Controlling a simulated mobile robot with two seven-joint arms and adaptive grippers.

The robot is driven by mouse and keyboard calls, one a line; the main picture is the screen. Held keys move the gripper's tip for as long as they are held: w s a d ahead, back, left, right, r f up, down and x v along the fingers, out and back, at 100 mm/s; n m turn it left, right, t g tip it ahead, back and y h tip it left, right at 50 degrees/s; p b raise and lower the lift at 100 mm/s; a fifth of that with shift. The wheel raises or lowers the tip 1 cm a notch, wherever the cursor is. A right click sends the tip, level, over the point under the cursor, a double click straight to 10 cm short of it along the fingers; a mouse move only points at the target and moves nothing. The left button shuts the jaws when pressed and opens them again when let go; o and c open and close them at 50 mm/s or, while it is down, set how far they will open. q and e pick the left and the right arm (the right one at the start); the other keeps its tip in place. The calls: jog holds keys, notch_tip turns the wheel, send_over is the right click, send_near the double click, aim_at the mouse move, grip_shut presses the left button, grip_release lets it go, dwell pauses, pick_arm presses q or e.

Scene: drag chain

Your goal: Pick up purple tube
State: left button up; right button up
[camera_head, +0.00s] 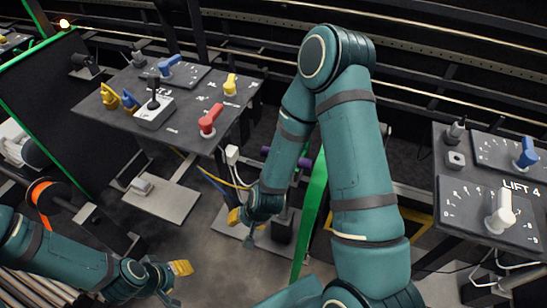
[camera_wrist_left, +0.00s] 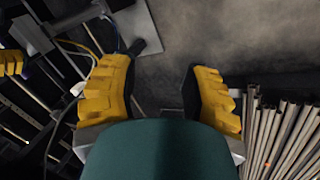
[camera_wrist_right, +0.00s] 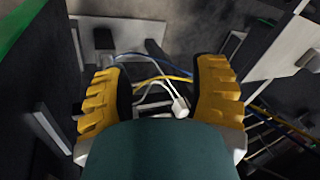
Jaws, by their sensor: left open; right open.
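A purple tube (camera_head: 304,162) shows in the head view beside and partly behind my right forearm, which hides much of it. I cannot make it out in either wrist view. My right gripper (camera_head: 241,229) hangs below and left of the tube, apart from it. In the right wrist view its yellow fingers (camera_wrist_right: 160,92) are spread with nothing held, above white, yellow and blue cables. My left gripper (camera_head: 177,284) is low at the left over the floor. In the left wrist view its fingers (camera_wrist_left: 158,90) are spread and empty over grey floor.
A control panel (camera_head: 184,123) with blue, red and yellow knobs stands at the back left; the LIFT 4 panel (camera_head: 470,228) is at the right. A green-edged partition (camera_head: 313,200) stands beside my right arm. Several grey pipes (camera_wrist_left: 283,135) lie near my left gripper.

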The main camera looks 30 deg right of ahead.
jog(key=w+d+r+m+h+b, duration=0.2)
jog(key=w+d+m+h+b, duration=0.15)
jog(key=w+d+m, duration=0.65)
jog(key=w+d+r+m+h+b, duration=0.2)
jog(key=w+d+r+m+h, duration=0.3)
jog(key=d+m, duration=0.55)
jog(key=shift+m+t+y, duration=0.35)
jog(key=shift+m+t, duration=0.05)
jog(key=shift+m, duration=0.55)
jog(key=b+x, duration=0.1)
jog(key=x, duration=0.3)
jog(key=a+b+x, duration=0.1)
jog(key=x, duration=0.4)
jog(key=a+f+b+x, duration=0.1)
jog(key=x, duration=0.3)
jog(key=shift+w+a+f, duration=0.1)
jog(key=shift+w+f, duration=0.15)
jog(key=shift+f, duration=0.15)
jog(key=shift+w+d+f, duration=0.25)
jog(key=shift+w+f, duration=0.05)
jog(key=shift+f, duration=0.1)
jog(key=shift+o, duration=0.2)
grip_shut()
